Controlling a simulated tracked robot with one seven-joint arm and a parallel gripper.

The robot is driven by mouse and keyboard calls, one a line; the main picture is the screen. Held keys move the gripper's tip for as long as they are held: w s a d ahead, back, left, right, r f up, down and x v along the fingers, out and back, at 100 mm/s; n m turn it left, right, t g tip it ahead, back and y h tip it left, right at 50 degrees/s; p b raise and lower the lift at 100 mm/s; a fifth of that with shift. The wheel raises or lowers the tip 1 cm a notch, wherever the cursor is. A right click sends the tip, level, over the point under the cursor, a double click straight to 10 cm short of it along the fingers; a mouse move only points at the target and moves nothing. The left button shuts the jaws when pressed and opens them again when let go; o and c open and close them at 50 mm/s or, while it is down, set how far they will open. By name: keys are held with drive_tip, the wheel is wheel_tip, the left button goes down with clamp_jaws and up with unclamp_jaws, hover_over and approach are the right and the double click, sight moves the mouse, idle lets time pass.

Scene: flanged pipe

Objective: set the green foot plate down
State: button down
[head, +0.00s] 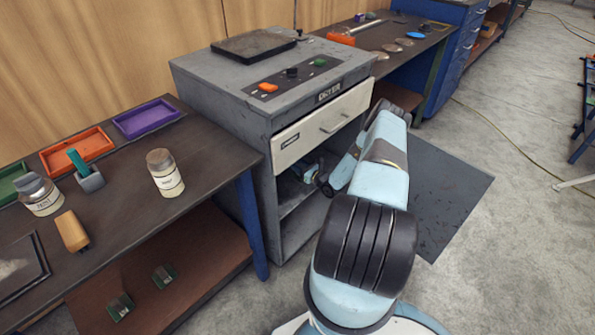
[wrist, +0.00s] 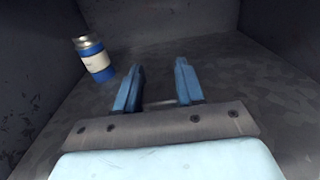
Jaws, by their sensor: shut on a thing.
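My gripper (wrist: 157,88) reaches into the open bay of the grey cabinet (head: 290,222), below its drawer; in the head view it is partly hidden by my arm. Its two blue fingers stand apart, low over the dark bay floor (wrist: 220,65), and are shut on the green foot plate. The plate's outline and colour do not show between the fingers, and its contact with the floor cannot be told. Two small green blocks lie on the lower shelf of the left bench, one nearer (head: 120,307) and one farther (head: 163,275).
A blue can with a pale label (wrist: 95,60) stands left of the fingers in the bay. Bay walls close in at left and right. The cream drawer (head: 322,127) is above the opening. Bay floor ahead and to the right is clear.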

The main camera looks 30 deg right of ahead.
drive_tip(key=shift+w+d+f, duration=0.15)
drive_tip(key=shift+w+f, duration=0.05)
drive_tip(key=shift+f, duration=1.45)
drive_tip(key=shift+f, duration=0.1)
drive_tip(key=c, duration=0.7)
unclamp_jaws()
drive_tip(key=v, duration=1.2)
